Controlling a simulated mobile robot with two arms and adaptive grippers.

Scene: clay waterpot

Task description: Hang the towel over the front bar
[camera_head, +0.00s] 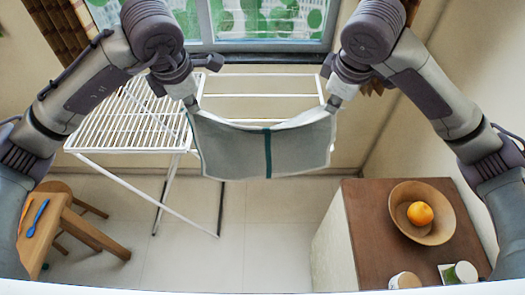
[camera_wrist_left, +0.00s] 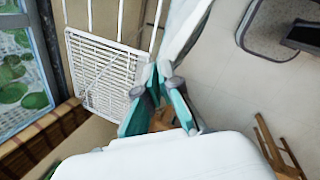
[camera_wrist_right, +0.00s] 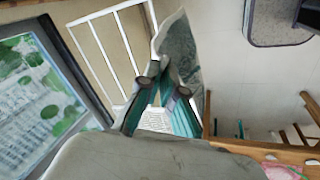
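A pale grey towel (camera_head: 232,150) with a dark teal stripe hangs stretched between my two grippers in the head view, its top edge sagging in the middle. My left gripper (camera_head: 191,104) is shut on its left top corner; the fingers also show in the left wrist view (camera_wrist_left: 163,80). My right gripper (camera_head: 333,104) is shut on its right top corner, also seen in the right wrist view (camera_wrist_right: 158,75). The white drying rack (camera_head: 130,112) stands behind the towel. Its bars (camera_head: 260,96) show above the towel's top edge; the towel hides part of the rack.
A brown cabinet (camera_head: 365,255) at the lower right bears a wooden bowl (camera_head: 400,222) with an orange (camera_head: 420,213). A wooden table (camera_head: 68,225) and stool stand lower left. A window (camera_head: 262,20) is behind the rack. The tiled floor (camera_head: 250,245) between is clear.

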